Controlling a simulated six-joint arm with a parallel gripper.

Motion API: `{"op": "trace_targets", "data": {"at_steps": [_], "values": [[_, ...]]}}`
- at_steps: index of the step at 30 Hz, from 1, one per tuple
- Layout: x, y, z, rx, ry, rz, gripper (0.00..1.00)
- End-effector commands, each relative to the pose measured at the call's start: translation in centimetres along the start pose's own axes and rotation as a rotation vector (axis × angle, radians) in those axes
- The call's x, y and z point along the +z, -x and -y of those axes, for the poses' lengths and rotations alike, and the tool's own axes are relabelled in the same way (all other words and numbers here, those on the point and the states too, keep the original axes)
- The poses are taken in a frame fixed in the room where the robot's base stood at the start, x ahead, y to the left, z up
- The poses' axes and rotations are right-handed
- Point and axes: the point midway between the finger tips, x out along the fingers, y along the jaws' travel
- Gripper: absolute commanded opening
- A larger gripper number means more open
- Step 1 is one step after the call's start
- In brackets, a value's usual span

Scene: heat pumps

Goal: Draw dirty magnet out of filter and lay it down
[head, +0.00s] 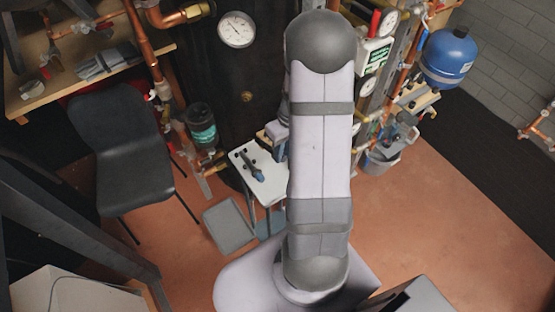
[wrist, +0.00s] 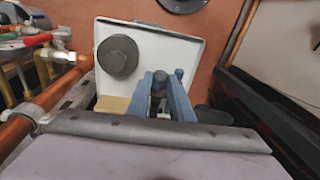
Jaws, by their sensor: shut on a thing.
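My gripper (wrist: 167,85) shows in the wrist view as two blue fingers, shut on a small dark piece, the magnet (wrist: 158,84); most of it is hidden. The filter (head: 201,125) is a dark upright cylinder with a teal label, on the copper pipework left of my arm. A dark round cap-like thing (wrist: 118,55) shows in the wrist view over a white rimmed surface; I cannot tell whether it is the filter's top.
A tan block (wrist: 113,104) is left of the fingers. A copper pipe (wrist: 52,100) runs close on the left. A black chair (head: 122,140) stands at left.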

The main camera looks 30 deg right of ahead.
Motion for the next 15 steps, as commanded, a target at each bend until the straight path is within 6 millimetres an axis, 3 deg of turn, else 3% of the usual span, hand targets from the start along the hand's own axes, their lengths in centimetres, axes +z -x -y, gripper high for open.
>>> {"op": "trace_targets", "data": {"at_steps": [15], "values": [[-0.17, -0.45, -0.43, -0.002, 0.028, -0.010, 0.00]]}}
